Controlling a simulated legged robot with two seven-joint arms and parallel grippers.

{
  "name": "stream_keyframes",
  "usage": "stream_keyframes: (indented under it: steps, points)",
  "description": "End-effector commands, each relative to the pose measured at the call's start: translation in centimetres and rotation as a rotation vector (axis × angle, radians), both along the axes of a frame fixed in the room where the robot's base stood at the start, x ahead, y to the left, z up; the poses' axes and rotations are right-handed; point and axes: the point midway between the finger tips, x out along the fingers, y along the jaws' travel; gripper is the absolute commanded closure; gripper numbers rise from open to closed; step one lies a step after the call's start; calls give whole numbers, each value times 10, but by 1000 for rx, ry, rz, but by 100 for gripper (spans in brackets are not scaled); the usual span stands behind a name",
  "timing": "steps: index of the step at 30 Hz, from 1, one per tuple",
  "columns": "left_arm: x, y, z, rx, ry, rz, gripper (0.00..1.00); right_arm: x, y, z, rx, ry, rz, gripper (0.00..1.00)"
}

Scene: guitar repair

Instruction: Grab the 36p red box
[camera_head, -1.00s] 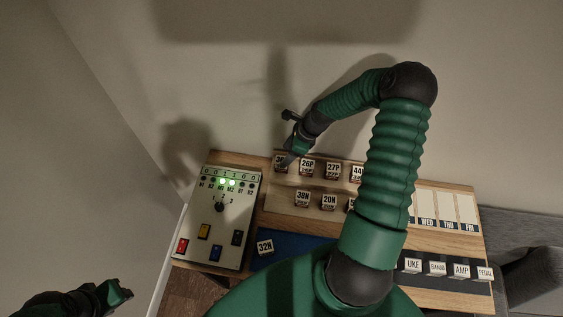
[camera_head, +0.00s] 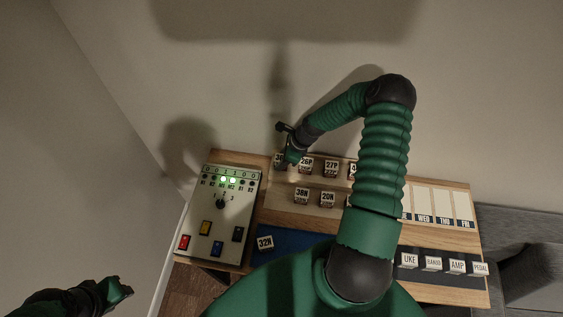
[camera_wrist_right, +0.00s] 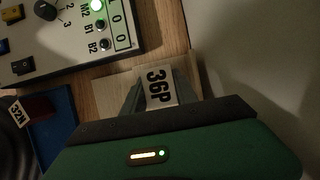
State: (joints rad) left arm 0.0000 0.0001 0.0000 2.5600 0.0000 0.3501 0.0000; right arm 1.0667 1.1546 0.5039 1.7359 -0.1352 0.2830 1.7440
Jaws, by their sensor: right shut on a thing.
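The 36P box (camera_wrist_right: 160,86) shows its white label between the fingers of my right gripper in the right wrist view; its red sides are hidden there. My right gripper (camera_head: 287,162) is shut on this box at the left end of the back row on the wooden rack (camera_head: 313,211). In the head view the box (camera_head: 278,160) is mostly covered by the gripper. I cannot tell whether it is lifted off the rack. My left gripper (camera_head: 126,287) is at the lower left, away from the table, and its fingers are too dark to read.
Box 26P (camera_head: 306,165) stands just right of the gripper, then 27P (camera_head: 331,168). Boxes 38N (camera_head: 302,195) and 20N (camera_head: 327,199) are in the front row. Box 32N (camera_head: 265,243) lies on the blue mat. A control panel (camera_head: 222,240) stands at left. A wall rises behind.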

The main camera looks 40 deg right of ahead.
Motion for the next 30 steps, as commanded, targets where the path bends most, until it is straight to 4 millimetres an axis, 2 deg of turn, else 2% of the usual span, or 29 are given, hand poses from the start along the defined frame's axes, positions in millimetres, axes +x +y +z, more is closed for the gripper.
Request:
stream_keyframes:
  steps: [1, 3, 14, 17, 23, 26, 30]
  points:
    - [0, 0, 0, 0, 0, 0, 64, 0, 0, 0, 0, 0, 0, 94]
    - [0, 0, 0, 0, 0, 0, 64, 0, -1, 0, 1, 1, 0, 100]
    - [0, 0, -1, 0, 0, 0, 64, 0, -2, 2, 1, -1, 0, 100]
    - [0, 0, -4, 0, 0, 0, 64, 0, -1, 8, 1, -1, 0, 100]
    - [0, 0, -12, 0, 0, 0, 64, 1, -1, 32, -3, -2, 1, 100]
    - [0, 0, -16, 0, 0, 0, 64, -14, 8, 35, 2, 1, 0, 100]
    - [0, 0, -23, 0, 0, 0, 64, -46, 24, 38, 2, 2, -1, 100]
